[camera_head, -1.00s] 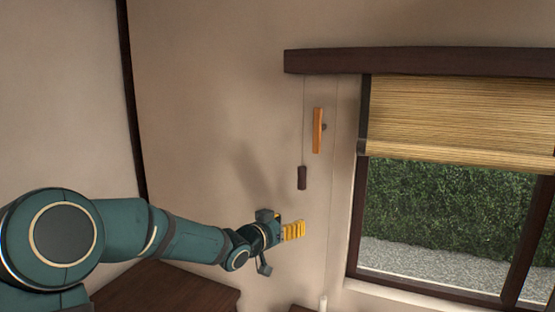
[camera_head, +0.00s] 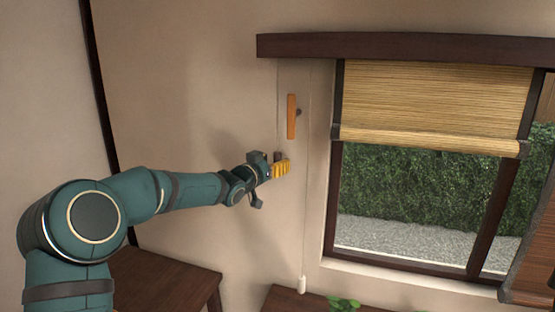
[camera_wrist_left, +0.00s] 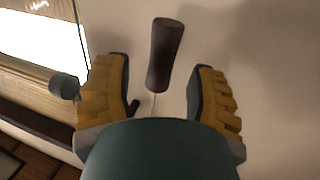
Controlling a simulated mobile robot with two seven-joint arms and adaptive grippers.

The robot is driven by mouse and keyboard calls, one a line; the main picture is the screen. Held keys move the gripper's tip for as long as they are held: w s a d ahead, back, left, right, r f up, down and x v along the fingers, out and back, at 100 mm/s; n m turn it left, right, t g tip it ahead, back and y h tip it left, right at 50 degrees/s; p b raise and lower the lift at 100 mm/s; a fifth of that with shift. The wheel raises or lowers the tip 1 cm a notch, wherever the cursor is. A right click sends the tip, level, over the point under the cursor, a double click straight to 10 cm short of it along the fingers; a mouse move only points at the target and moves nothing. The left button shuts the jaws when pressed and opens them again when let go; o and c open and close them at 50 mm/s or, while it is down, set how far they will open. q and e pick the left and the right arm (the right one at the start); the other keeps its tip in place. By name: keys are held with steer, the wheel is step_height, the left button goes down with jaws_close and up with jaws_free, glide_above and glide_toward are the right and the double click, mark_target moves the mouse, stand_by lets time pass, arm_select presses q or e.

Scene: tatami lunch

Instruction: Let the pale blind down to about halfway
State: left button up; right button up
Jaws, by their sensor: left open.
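The pale blind (camera_head: 430,105) of woven slats hangs in the window, covering its upper part, with its lower edge above the middle of the opening. A dark brown cord pull (camera_head: 278,157) hangs on a thin cord left of the window. My left gripper (camera_head: 280,169), with yellow finger pads, is open at the pull and partly hides it. In the left wrist view the pull (camera_wrist_left: 165,52) stands between the spread fingers, with visible gaps on both sides. My right gripper does not show.
An orange wooden piece (camera_head: 291,116) is on the wall above the gripper. Another cord with a white weight (camera_head: 301,284) hangs nearer the window. A dark wooden table (camera_head: 165,280) stands below the arm; a green plant (camera_head: 343,302) is at the bottom edge.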

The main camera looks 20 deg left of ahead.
arm_select(q)
steer(key=shift+x, duration=1.15)
jaws_close()
step_height(320, 180, down, 23)
steer(key=b, duration=1.5)
steer(key=shift+r, duration=0.2)
jaws_free()
